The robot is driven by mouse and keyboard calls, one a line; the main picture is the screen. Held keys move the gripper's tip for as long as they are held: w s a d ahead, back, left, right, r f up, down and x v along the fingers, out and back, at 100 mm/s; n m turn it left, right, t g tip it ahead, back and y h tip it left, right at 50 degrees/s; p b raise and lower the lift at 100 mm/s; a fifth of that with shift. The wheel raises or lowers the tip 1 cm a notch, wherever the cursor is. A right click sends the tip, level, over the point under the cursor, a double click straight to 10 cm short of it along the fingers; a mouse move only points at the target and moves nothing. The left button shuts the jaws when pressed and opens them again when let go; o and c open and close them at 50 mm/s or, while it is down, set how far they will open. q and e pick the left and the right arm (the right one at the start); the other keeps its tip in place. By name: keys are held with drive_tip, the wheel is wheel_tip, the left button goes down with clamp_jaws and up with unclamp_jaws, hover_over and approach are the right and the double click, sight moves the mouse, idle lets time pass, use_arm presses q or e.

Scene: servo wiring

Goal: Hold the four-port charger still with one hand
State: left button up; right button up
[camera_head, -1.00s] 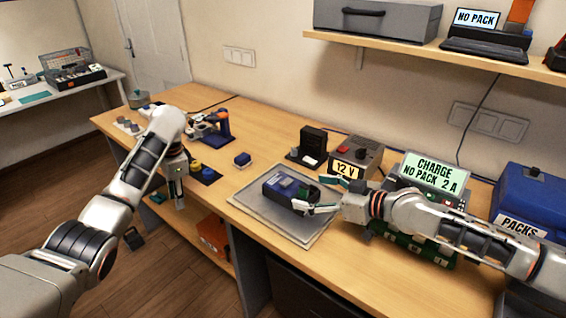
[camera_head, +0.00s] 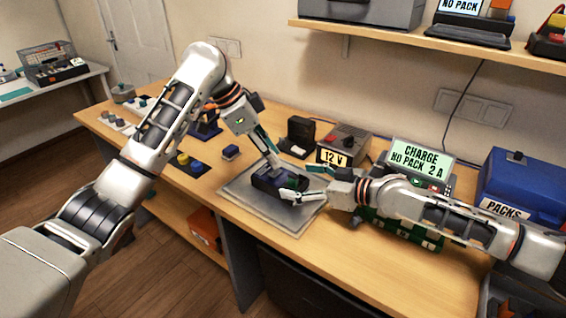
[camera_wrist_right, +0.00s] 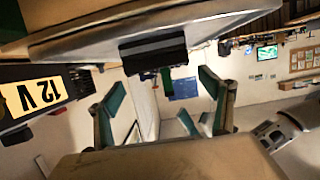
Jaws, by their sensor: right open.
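A charger (camera_head: 418,158) with a lit screen reading "CHARGE NO PACK 2 A" stands at the right of the bench. Green parts below it are partly hidden by my right arm; I cannot count its ports. My right gripper (camera_head: 291,190) is open at the device's right side. In the right wrist view, the spread fingers (camera_wrist_right: 160,105) have a dark block (camera_wrist_right: 153,52) beyond them. My left gripper (camera_head: 274,163) points down at the device's top; its finger gap is unclear.
A grey "12 V" supply (camera_head: 345,142) and a black holder (camera_head: 300,134) stand behind the mat. A blue "PACKS" case (camera_head: 524,184) is at the right. A small blue block (camera_head: 230,152) lies left of the mat. The front bench strip at right is clear.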

sight(293, 176)
drive_tip(key=x, duration=0.7)
drive_tip(key=shift+w+a+f, duration=0.1)
drive_tip(key=shift+a, duration=0.05)
drive_tip(key=shift+c, duration=0.5)
use_arm(q)
drive_tip(key=shift+c, duration=0.4)
use_arm(e)
drive_tip(key=c, duration=1.3)
use_arm(q)
drive_tip(key=shift+s+d+r+n+t+y, duration=0.2)
drive_tip(key=shift+d+r+n+t+y, duration=0.2)
drive_tip(key=shift+n, duration=0.6)
drive_tip(key=shift+c, duration=0.4)
drive_tip(key=d+f+n, duration=0.1)
drive_tip(key=f+n, duration=0.1)
drive_tip(key=f, duration=0.1)
drive_tip(key=w+d+f+n+t+y, duration=0.1)
drive_tip(key=d+f+n, duration=0.1)
drive_tip(key=f, duration=0.1)
drive_tip(key=d+f+n+y, duration=0.1)
drive_tip(key=f+n, duration=0.2)
drive_tip(key=shift+w+d+f+t, duration=0.15)
drive_tip(key=shift+w+d+t, duration=0.05)
drive_tip(key=shift+d+t, duration=0.2)
